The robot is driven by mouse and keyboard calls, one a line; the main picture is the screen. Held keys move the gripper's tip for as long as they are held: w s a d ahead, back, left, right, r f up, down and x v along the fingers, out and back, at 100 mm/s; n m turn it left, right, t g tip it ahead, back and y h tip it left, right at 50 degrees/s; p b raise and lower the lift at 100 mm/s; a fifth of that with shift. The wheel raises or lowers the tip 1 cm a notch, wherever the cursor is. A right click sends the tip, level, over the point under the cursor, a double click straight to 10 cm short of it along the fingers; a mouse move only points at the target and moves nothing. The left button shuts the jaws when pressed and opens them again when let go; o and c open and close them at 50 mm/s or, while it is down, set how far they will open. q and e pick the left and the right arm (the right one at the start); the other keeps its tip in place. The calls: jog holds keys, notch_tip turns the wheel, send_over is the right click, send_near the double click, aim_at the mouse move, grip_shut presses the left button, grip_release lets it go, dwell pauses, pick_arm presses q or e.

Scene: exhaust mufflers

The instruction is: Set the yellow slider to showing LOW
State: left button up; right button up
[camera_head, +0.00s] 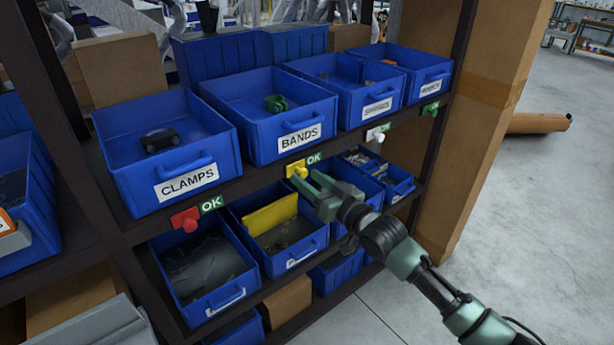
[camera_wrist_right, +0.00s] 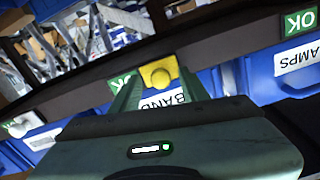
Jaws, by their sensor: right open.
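The yellow slider (camera_head: 297,169) is on the shelf edge below the BANDS bin, with a green OK label (camera_head: 314,159) showing at its right. It also shows in the right wrist view (camera_wrist_right: 160,73), upside down, with its OK label beside it. My right gripper (camera_head: 308,182) is open at the slider, just in front of it in the head view. In the wrist view the slider's knob lies between the two green fingers, with no clear grip on it. My left gripper is not in view.
A red slider (camera_head: 186,219) showing OK is on the same edge to the left. A white slider (camera_head: 378,135) and a green slider (camera_head: 430,110) are to the right. Blue bins, such as the BANDS bin (camera_head: 282,150), stand above and below.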

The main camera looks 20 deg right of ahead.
jog(key=shift+w+a, duration=0.2)
jog(key=shift+w, duration=0.25)
jog(key=shift+c, duration=0.4)
grip_shut()
dwell(0.8)
